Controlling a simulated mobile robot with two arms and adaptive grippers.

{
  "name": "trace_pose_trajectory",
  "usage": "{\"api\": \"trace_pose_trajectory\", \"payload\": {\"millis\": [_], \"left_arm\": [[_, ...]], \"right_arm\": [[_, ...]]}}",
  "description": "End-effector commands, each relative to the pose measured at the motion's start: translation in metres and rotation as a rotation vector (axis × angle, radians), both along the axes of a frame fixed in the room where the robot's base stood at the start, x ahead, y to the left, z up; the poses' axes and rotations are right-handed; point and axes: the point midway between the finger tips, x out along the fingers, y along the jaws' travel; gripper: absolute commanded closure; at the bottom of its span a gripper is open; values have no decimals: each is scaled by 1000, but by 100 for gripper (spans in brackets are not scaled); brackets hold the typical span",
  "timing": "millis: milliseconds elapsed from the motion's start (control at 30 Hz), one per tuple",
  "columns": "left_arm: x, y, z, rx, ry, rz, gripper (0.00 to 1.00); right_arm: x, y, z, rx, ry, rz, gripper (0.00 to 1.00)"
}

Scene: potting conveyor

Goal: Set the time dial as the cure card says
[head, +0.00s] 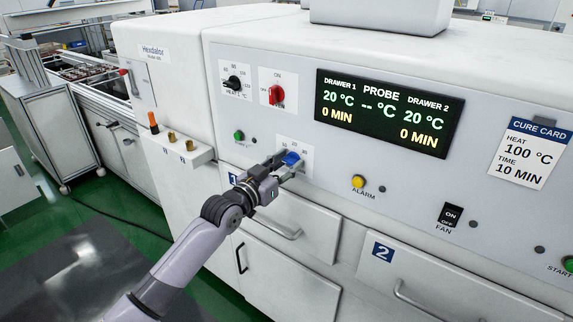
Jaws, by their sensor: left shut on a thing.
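The cure card (529,153) on the right of the white panel reads HEAT 100 °C and TIME 10 MIN. A blue dial (291,158) sits on a small white scale plate, partly hidden by my gripper; 20 and 30 can be made out on the scale, but not where the dial points. My left gripper (289,163) is shut on the blue dial. The dark display (388,112) shows 20 °C and 0 MIN for drawer 1 and drawer 2, and dashes for the probe. My right gripper is not in view.
A black heat knob (234,83) and a red switch (277,95) are above the dial. A green button (239,135) is left of it, a yellow alarm button (358,182) right. Drawer handles (275,225) stick out below. A fan switch (450,215) is further right.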

Motion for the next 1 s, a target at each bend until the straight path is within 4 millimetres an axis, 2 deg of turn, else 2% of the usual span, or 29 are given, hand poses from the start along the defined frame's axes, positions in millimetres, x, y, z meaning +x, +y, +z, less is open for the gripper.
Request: {"api": "trace_pose_trajectory", "payload": {"millis": [267, 567, 1000], "left_arm": [[0, 0, -2, 88, -63, 0, 93], [0, 0, -1, 284, -205, 0, 93], [-1, -1, -1, 540, -391, -1, 93]], "right_arm": [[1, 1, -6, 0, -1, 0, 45], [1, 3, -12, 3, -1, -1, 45], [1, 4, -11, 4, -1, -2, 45]]}}
